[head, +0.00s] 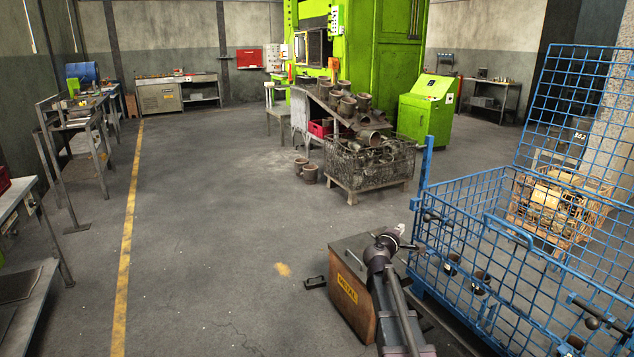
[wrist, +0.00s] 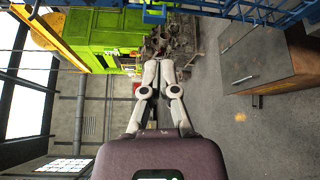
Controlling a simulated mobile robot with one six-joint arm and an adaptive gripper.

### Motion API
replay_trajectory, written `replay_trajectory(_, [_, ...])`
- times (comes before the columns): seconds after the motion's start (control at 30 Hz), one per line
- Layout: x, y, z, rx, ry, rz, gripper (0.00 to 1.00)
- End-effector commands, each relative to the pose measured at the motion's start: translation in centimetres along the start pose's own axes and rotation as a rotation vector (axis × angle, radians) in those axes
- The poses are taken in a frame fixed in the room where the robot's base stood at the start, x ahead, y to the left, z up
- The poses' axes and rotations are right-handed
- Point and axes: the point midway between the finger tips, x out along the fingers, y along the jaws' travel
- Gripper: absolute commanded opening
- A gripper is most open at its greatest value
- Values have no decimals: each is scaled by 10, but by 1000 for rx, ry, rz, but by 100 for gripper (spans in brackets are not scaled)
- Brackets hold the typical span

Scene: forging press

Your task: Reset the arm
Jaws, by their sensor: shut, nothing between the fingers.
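My gripper (wrist: 158,68) shows in the wrist view with its two pale fingers together, shut and empty. In the head view my gripper (head: 400,231) is small and partly hidden by my wrist, so its fingers are hard to make out there. It is raised at the lower middle right, just left of the blue mesh crate in the picture. My arm is folded, with a dark link running down to the bottom edge.
The blue mesh crate (head: 505,243) stands at right with a few dark cylindrical parts inside. A wire basket (head: 368,170) heaped with metal parts stands before the green press (head: 385,45). Open floor (head: 210,200) spreads left.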

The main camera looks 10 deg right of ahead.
Motion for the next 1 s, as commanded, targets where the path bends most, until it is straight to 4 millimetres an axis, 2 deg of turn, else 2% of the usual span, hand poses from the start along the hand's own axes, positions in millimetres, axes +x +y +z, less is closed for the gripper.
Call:
replay_trajectory(0.17, [-12, -12, 8, 75, -32, -55, 0])
replay_trajectory(0.27, [-25, -25, 14, 156, -65, -118, 0])
replay_trajectory(0.47, [-64, -66, 27, 361, -160, -313, 0])
replay_trajectory(0.77, [-146, -135, 31, 627, -311, -685, 0])
replay_trajectory(1.0, [-228, -177, 23, 764, -418, -1014, 0])
